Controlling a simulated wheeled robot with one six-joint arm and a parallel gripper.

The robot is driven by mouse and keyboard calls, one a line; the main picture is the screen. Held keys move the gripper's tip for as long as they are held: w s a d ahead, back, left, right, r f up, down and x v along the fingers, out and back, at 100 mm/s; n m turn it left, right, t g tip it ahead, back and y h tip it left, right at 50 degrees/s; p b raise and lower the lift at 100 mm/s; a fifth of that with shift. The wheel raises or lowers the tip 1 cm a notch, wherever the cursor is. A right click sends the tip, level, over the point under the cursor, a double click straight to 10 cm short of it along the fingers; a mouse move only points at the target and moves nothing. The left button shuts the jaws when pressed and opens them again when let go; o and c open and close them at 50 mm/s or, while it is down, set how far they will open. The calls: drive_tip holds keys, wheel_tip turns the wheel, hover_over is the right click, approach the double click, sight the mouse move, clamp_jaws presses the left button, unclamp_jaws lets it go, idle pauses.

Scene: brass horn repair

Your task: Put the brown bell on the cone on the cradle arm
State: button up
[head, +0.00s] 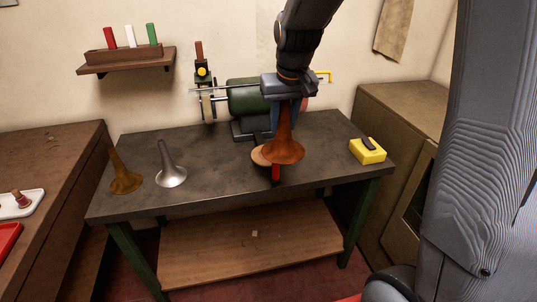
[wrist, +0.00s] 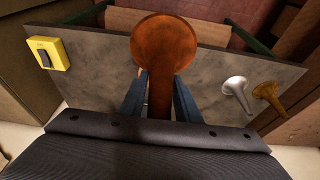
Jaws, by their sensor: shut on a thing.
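The brown bell (head: 284,150) hangs in my gripper (head: 287,122), flared mouth down and narrow stem up, above the front part of the workbench. My gripper is shut on its stem. In the wrist view the bell (wrist: 164,45) shows its round flare, with the blue fingers of my gripper (wrist: 160,88) on both sides of the stem. A pale round piece (head: 259,156) and a red part (head: 275,173) show behind and below the bell. I cannot tell whether they belong to the cradle arm. The cone is not clearly visible and may be hidden by the bell.
A golden-brown bell (head: 124,178) and a silver bell (head: 170,172) stand on the left of the workbench (head: 215,160). A yellow box with a dark top (head: 368,151) is at the right end. A green machine (head: 245,97) stands at the back, behind my gripper.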

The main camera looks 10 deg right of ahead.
wheel_tip(320, 180, up, 6)
drive_tip(key=shift+r, duration=0.1)
drive_tip(key=shift+s+r, duration=0.15)
drive_tip(key=shift+r, duration=0.15)
idle(0.4)
